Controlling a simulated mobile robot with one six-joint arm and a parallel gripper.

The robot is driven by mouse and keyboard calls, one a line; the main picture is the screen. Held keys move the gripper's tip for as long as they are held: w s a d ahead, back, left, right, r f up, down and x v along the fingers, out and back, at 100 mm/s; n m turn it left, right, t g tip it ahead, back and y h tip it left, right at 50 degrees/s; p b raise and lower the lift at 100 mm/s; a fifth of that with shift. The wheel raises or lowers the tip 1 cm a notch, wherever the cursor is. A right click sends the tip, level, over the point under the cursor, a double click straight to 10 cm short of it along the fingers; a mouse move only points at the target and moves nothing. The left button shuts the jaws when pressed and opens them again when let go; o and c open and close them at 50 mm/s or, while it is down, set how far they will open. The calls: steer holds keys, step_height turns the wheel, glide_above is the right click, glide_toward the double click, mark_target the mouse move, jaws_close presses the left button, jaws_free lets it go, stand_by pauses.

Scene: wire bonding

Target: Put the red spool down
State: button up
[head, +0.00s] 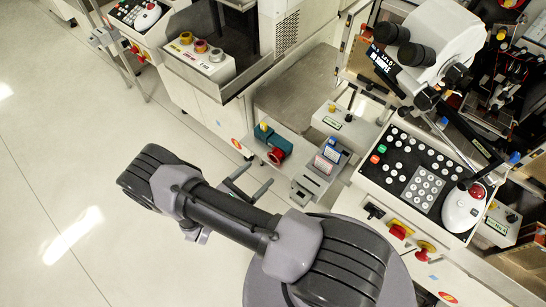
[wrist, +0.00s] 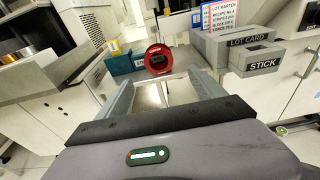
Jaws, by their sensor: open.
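The red spool (head: 276,156) is on the grey bench top, at the near end of a teal block. In the wrist view the spool (wrist: 158,59) shows its round red face with a dark centre, facing me. My gripper (head: 261,173) is open and empty, just short of the spool. In the wrist view its two fingers (wrist: 162,80) are spread wide, with bare bench surface between them. The spool appears beyond the fingertips, apart from both. Its underside and back are hidden.
The teal block (wrist: 122,62) is left of the spool. The grey lot card and stick holder (wrist: 240,52) stands to the right. A button panel (head: 410,178) and a microscope (head: 432,45) are farther right. The floor (head: 60,150) at left is clear.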

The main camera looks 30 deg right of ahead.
mark_target(273, 163)
steer(key=b+x, duration=0.1)
steer(key=x, duration=0.3)
steer(key=b+x, duration=0.1)
steer(key=x, duration=0.4)
steer(key=shift+d+r, duration=0.15)
steer(key=shift+r, duration=0.05)
steer(key=c, duration=1.6)
step_height(273, 163, up, 10)
steer(key=p, duration=0.4)
steer(key=w+a+r+n+t+y, duration=0.1)
steer(key=a+r, duration=0.3)
steer(key=w+a+r+n+t+b, duration=0.1)
steer(key=a+r+t, duration=0.1)
steer(key=a+r, duration=0.2)
steer(key=w+a+r+n+t+y, duration=0.1)
steer(key=a+r, duration=0.3)
steer(key=r, duration=0.2)
steer(key=shift+w+a+n+t+y+b, duration=0.1)
steer(key=shift+a+n+t+y+b, duration=0.2)
steer(key=shift+a+n+b, duration=0.1)
